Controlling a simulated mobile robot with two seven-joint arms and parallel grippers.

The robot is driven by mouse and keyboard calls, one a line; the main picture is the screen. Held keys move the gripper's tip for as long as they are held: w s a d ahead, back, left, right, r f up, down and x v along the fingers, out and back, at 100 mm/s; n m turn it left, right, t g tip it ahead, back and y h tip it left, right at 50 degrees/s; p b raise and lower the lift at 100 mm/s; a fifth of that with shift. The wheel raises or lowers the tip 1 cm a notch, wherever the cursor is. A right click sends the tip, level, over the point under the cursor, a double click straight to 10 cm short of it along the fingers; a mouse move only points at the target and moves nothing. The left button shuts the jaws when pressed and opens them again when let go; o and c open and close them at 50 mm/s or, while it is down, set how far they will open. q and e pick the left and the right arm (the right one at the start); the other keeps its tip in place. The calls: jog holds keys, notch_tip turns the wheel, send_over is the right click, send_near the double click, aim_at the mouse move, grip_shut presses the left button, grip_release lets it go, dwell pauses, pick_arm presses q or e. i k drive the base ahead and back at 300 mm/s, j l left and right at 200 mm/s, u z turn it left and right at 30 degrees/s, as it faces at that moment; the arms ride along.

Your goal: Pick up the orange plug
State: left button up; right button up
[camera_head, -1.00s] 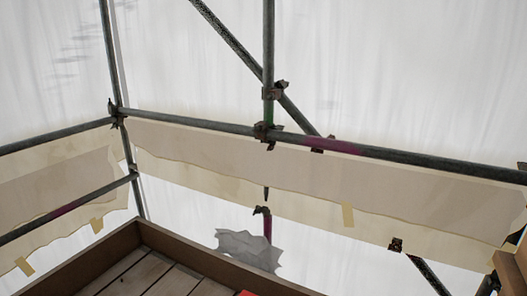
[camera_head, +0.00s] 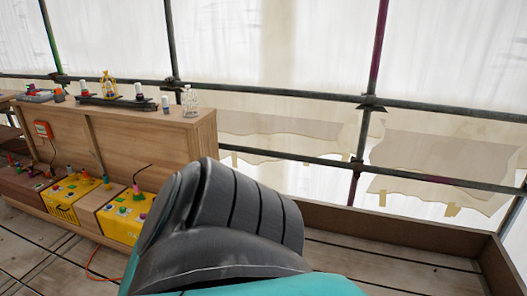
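I cannot make out the orange plug for certain. A small orange item (camera_head: 59,95) stands on the wooden bench top at the far left, too small to identify. Neither gripper is in view.
The wooden bench (camera_head: 140,142) stands at left, with bottles (camera_head: 189,100) and a gold ornament (camera_head: 109,84) on top. Yellow boxes (camera_head: 125,218) with small coloured items sit on its lower shelf. Scaffold poles (camera_head: 370,100) and a low wooden kerb (camera_head: 400,235) bound the deck.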

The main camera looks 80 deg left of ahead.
aim_at(87, 178)
jog(key=u, duration=3.95)
jog(key=i+j+u, duration=0.1)
jog(key=i+u, duration=0.3)
jog(key=i, duration=0.75)
jog(key=i+j, duration=0.1)
jog(key=i, duration=2.65)
jog(key=i+j+z, duration=0.15)
jog(key=i+z, duration=0.2)
jog(key=i, duration=0.2)
jog(key=i+j+z, duration=0.35)
jog(key=i, duration=0.15)
